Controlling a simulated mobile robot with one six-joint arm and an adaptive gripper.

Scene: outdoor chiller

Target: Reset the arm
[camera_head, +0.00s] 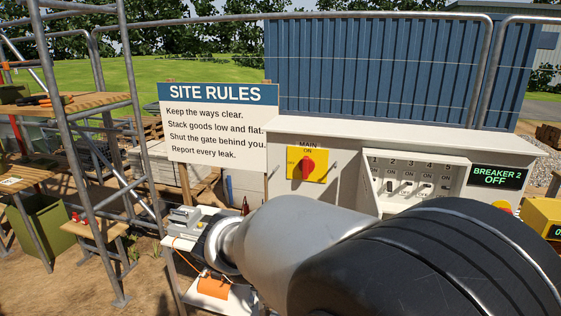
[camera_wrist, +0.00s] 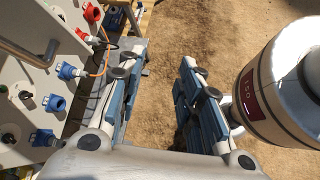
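My arm (camera_head: 290,240) stretches across the lower middle and right of the head view, with its far end toward a small table. In the wrist view my gripper (camera_wrist: 160,62) has its two blue-and-grey fingers well apart. It is open, with only bare sandy ground seen between the fingers. The fingers are beside a socket panel (camera_wrist: 38,95) with blue and red plugs; I cannot tell how close they are. In the head view I cannot make out the fingertips clearly.
A breaker cabinet (camera_head: 348,146) has a red MAIN switch (camera_head: 308,167), several small breakers and a display (camera_head: 497,177) reading "BREAKER 2 OFF". A site rules sign (camera_head: 217,125) and scaffold (camera_head: 128,75) stand left. An orange cable (camera_wrist: 104,60) hangs by the panel. Sandy ground lies open.

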